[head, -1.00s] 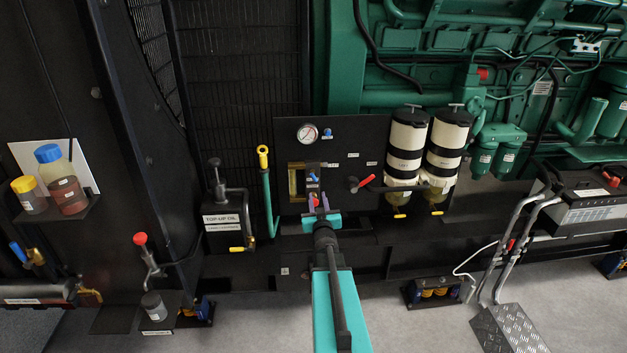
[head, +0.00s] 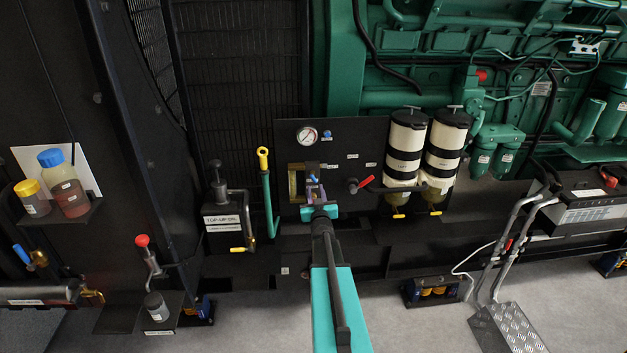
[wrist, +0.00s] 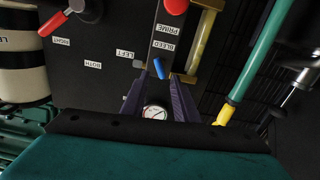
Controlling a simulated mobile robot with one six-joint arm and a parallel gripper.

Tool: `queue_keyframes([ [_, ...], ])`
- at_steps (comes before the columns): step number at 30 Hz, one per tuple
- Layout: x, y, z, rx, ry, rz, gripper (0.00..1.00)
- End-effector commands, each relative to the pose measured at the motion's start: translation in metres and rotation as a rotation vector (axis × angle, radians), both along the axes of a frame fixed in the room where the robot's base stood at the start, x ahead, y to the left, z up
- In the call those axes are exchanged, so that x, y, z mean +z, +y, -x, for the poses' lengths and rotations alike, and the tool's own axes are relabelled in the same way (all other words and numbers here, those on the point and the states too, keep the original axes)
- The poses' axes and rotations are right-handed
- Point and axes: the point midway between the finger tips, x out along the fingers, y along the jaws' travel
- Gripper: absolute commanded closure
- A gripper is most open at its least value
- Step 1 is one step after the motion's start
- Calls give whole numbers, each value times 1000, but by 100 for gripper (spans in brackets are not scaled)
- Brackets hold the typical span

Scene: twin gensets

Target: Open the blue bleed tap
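The blue bleed tap (wrist: 159,68) is a small blue lever on the dark panel, beside the BLEED label in the wrist view. In the head view the tap (head: 313,178) is small and partly covered by my fingers. My gripper (wrist: 158,80) has its two purple fingers apart, with nothing held. The lever's end lies between the fingertips in the wrist picture; I cannot tell whether they touch it. In the head view my gripper (head: 314,188) points at the panel's lower left.
A red knob (wrist: 176,6) sits by the PRIME label. A red-handled lever (head: 365,181) and two filter canisters (head: 405,150) are to the right. A brass-coloured bar (wrist: 203,40) runs close to the tap. A yellow-topped green pipe (head: 265,185) stands left. A gauge (head: 307,135) sits above.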

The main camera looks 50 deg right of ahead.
Motion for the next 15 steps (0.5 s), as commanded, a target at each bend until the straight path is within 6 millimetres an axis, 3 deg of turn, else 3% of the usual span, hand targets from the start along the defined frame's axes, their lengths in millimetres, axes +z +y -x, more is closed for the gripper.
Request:
queue_keyframes([
  [15, 1, -26, -32, 1, 0, 0, 73],
])
